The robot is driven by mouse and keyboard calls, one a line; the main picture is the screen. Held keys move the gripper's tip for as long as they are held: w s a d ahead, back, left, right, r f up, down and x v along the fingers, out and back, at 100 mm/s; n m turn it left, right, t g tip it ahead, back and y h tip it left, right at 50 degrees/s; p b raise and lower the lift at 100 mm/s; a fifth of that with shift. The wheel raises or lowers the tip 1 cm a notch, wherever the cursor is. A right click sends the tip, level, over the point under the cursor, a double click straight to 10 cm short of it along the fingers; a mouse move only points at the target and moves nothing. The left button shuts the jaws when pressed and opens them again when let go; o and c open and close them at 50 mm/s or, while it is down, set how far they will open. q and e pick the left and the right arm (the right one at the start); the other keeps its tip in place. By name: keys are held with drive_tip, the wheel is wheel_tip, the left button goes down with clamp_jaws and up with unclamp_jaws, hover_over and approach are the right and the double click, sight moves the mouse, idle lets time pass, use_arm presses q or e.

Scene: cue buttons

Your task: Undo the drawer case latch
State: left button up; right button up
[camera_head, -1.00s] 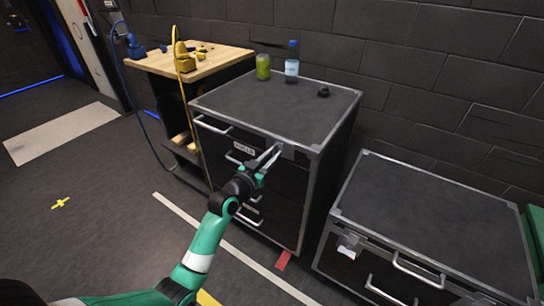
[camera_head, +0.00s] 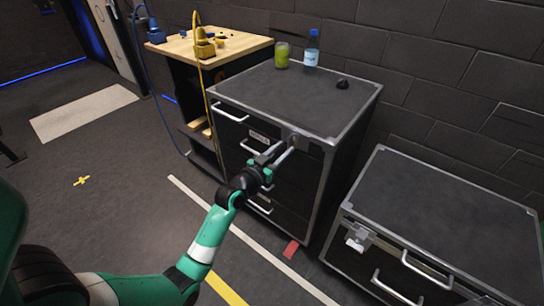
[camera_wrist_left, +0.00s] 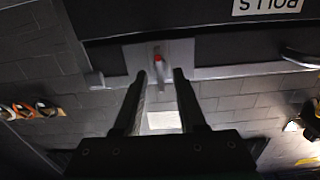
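The drawer case (camera_head: 300,95) is black with metal edges and several bar-handled drawers, standing near the middle of the head view. Its latch is a metal plate with a small red-tipped part (camera_wrist_left: 158,59) in the left wrist view, near the top right of the front. My left gripper (camera_head: 277,151) is at the front of the case by this latch. In the left wrist view the gripper (camera_wrist_left: 160,74) has its fingers apart, with the latch just beyond the fingertips and nothing held. Contact cannot be told. My right gripper is not in view.
A green jar (camera_head: 282,56), a bottle (camera_head: 312,50) and a black knob-like item (camera_head: 343,84) stand on the case. A second, lower case (camera_head: 440,215) with its own latch (camera_head: 357,239) is at right. A wooden-topped workbench (camera_head: 228,43) is at left.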

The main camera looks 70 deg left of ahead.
use_arm(q)
drive_tip(key=p+v, duration=0.1)
drive_tip(key=v, duration=0.8)
drive_tip(key=shift+p, duration=0.3)
drive_tip(key=shift+d, duration=0.1)
